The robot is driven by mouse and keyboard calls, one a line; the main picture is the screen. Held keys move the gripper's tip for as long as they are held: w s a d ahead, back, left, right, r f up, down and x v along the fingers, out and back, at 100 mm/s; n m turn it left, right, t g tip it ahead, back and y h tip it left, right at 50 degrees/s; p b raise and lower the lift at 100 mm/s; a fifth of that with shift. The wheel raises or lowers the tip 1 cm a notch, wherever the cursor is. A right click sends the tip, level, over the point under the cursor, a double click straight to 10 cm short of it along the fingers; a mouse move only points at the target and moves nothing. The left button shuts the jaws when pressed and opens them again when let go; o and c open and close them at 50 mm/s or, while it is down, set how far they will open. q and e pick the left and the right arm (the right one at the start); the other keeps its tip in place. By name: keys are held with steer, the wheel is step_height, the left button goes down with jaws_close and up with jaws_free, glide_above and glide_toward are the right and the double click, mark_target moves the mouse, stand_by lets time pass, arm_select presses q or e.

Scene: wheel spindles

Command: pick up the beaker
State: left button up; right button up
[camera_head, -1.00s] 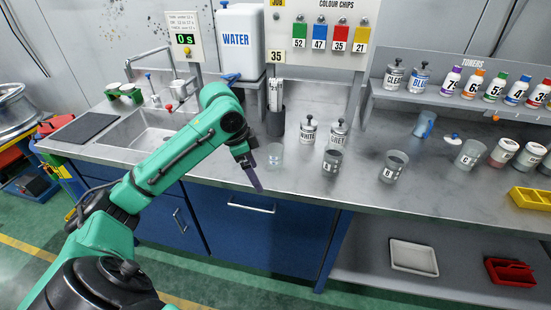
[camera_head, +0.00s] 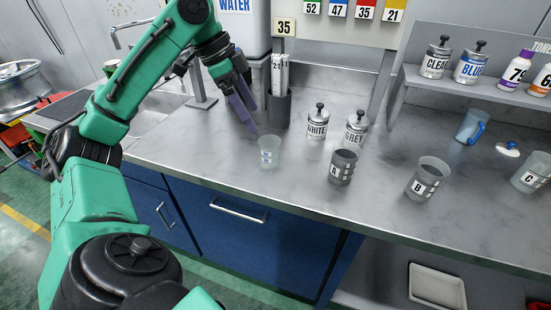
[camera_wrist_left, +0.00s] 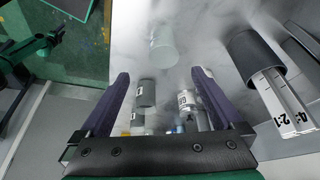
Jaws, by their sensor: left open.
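The translucent beaker (camera_head: 269,152) with a pale label stands upright on the grey bench, left of cup A. My left gripper (camera_head: 246,114) is open and empty, its purple fingers pointing down, above and behind the beaker in the head view and apart from it. In the left wrist view the beaker (camera_wrist_left: 163,46) lies beyond the fingertips, roughly centred between the two open fingers (camera_wrist_left: 161,76). My right gripper is not in view.
A dark holder with paper strips (camera_head: 278,108) stands close behind the beaker. White (camera_head: 317,124) and grey (camera_head: 355,131) tins, cup A (camera_head: 342,168) and cup B (camera_head: 427,180) stand to the right. The bench's front edge is near; bare bench lies left of the beaker.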

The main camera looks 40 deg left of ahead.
mark_target(274, 151)
arm_select(q)
steer(key=b+x, duration=0.2)
steer(key=x, duration=0.5)
steer(key=shift+s+a, duration=0.1)
steer(key=shift+s, duration=0.1)
steer(key=x, duration=0.7)
steer(key=shift+w+a+r, duration=0.1)
steer(key=shift+w, duration=0.3)
steer(key=c, duration=1.4)
